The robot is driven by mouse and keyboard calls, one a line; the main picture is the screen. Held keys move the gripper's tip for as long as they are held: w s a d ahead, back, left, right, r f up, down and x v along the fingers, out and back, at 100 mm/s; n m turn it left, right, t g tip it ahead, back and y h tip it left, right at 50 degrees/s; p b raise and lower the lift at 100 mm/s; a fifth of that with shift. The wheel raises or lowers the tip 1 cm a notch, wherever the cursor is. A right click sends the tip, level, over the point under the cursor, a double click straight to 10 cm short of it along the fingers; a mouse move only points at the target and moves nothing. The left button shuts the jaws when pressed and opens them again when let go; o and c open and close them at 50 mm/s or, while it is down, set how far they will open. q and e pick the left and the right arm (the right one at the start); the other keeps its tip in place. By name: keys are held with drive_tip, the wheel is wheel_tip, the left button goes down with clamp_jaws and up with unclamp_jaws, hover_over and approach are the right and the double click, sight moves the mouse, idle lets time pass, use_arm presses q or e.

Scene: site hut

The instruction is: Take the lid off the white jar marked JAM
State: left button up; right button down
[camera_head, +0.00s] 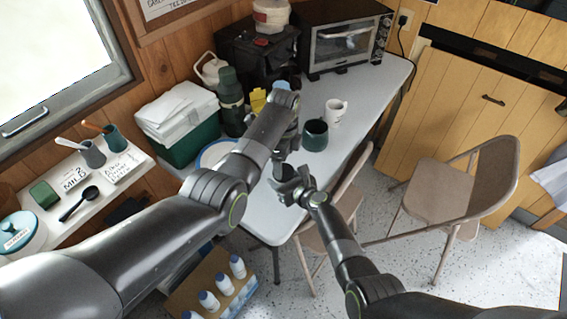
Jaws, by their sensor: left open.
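The white jar (22,244) stands at the near end of the shelf, at the far left and cut by the picture edge. Its blue-green lid (17,226) with a small knob sits on it. The label on its front is too small to read surely. My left gripper (284,152) is open, over the grey table at mid-picture, well away to the right of the jar; its fingers are partly hidden by my arm. My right gripper (286,184) is just below it, over the table's near edge. Its jaw opening is unclear.
The white shelf (138,171) also holds a green box (44,194), a black spoon (79,203), cups and cards. On the table (375,84) are a white mug (335,112), a dark green cup (315,135), a flask and an oven. Folding chairs (438,190) and a bottle crate stand below.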

sight(284, 171)
use_arm(q)
drive_tip(key=shift+w+r+m, duration=0.1)
drive_tip(key=shift+r+m, duration=0.7)
drive_tip(key=shift+r, duration=0.1)
drive_tip(key=shift+r+m, duration=0.7)
drive_tip(key=shift+m, duration=0.2)
drive_tip(key=shift+f, duration=3.8)
drive_tip(key=c, duration=1)
drive_tip(key=shift+n, duration=1.7)
